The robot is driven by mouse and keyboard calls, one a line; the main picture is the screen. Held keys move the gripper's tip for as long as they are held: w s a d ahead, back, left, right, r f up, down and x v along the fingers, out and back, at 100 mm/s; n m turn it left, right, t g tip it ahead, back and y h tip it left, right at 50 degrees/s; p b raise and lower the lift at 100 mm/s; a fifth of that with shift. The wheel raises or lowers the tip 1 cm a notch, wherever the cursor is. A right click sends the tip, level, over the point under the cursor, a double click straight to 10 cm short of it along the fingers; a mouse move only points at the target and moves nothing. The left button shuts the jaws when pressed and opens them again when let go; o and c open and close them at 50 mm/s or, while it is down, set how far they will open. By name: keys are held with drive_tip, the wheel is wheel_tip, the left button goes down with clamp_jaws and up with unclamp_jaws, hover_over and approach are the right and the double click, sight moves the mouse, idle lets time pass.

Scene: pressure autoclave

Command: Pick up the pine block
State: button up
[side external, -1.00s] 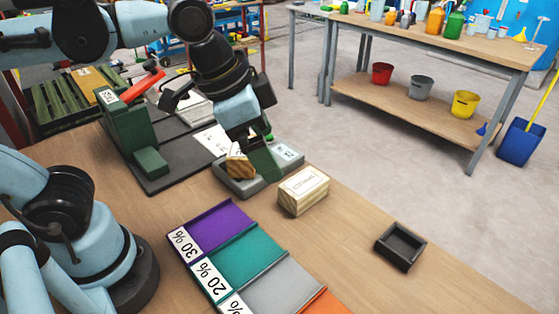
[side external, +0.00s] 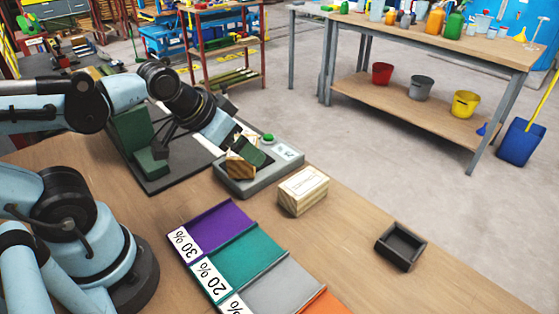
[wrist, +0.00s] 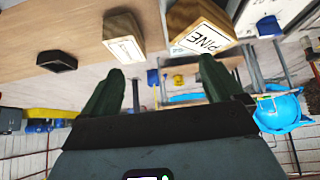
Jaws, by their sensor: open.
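The pine block (wrist: 205,32), wooden with a white label reading PINE, is at the top of the wrist view, beyond the right fingertip. In the side external view the pine block (side external: 238,169) sits on the grey scale (side external: 262,180), partly covered by a green finger. My gripper (side external: 254,148) is tilted, its fingers pointing down to the right beside and over the block. In the wrist view my gripper (wrist: 163,72) is open, with its two green fingers apart and nothing between them. Whether a finger touches the block I cannot tell.
A second labelled wooden block (side external: 303,191) stands on the table just right of the scale. A small black tray (side external: 400,246) lies farther right. Coloured percent-marked panels (side external: 240,255) lie in front. A green fixture on a dark base (side external: 150,165) stands left of the scale.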

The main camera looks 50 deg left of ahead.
drive_tip(key=w+a+r+m+g, duration=0.2)
drive_tip(key=w+a+m+g, duration=0.15)
drive_tip(key=m, duration=1.05)
drive_tip(key=w+a+r+m+g, duration=0.1)
drive_tip(key=w+a+m+g, duration=0.2)
drive_tip(key=m, duration=1)
drive_tip(key=shift+g, duration=0.35)
drive_tip(key=f, duration=0.2)
drive_tip(key=s+f, duration=0.1)
drive_tip(key=f, duration=0.2)
drive_tip(key=shift+d+f, duration=0.15)
drive_tip(key=shift+f, duration=0.1)
drive_tip(key=f, duration=0.2)
drive_tip(key=a+f, duration=0.1)
drive_tip(key=f, duration=0.1)
drive_tip(key=shift+w, duration=0.2)
drive_tip(key=shift+f, duration=0.7)
